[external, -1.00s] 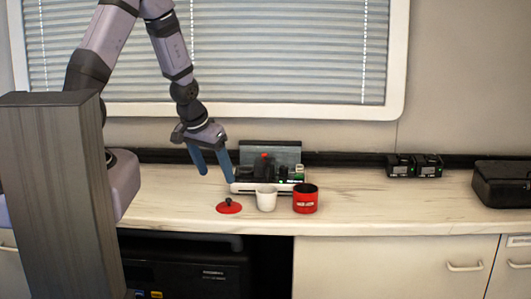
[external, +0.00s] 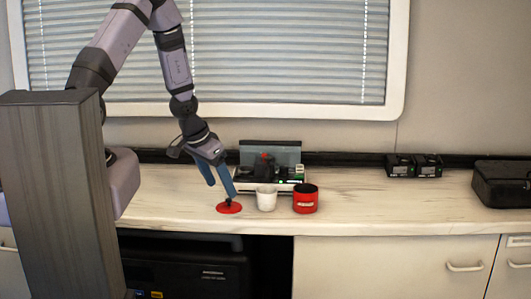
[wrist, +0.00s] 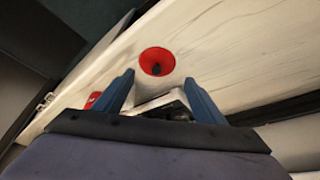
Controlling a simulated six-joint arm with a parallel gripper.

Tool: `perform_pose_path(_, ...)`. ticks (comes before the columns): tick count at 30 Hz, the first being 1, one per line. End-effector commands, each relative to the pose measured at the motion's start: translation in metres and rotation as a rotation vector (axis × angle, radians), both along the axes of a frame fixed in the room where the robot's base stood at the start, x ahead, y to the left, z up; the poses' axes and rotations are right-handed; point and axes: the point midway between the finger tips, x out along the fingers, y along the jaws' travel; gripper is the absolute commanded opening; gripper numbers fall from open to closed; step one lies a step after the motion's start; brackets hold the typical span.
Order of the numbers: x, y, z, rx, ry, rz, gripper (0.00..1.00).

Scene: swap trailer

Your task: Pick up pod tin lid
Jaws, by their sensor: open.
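The pod tin lid (external: 229,208) is a red disc with a dark knob, lying knob up on the counter near its front edge. It also shows in the wrist view (wrist: 157,60), beyond and between my fingertips. My gripper (external: 222,190) is open and empty, tilted down, with one blue finger appearing just above the lid's knob. In the wrist view my two blue fingers (wrist: 160,88) are spread apart. The red tin (external: 306,201), open on top, stands to the right of the lid. I cannot tell whether a finger touches the knob.
A white cup (external: 266,200) stands between the lid and the red tin. A white device with dark parts (external: 270,186) stands behind them. Black battery-like units (external: 414,167) and a black case (external: 503,184) are on the right. The counter (external: 400,210) is clear right of the tin.

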Motion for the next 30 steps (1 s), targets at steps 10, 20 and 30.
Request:
perform_pose_path(10,0.001,-0.012,-0.036,0.001,0.003,0.0,0.64)
perform_pose_path(20,0.006,-0.016,-0.049,0.001,-0.001,0.0,0.64)
perform_pose_path(30,0.006,-0.016,-0.049,0.001,0.001,0.0,0.17)
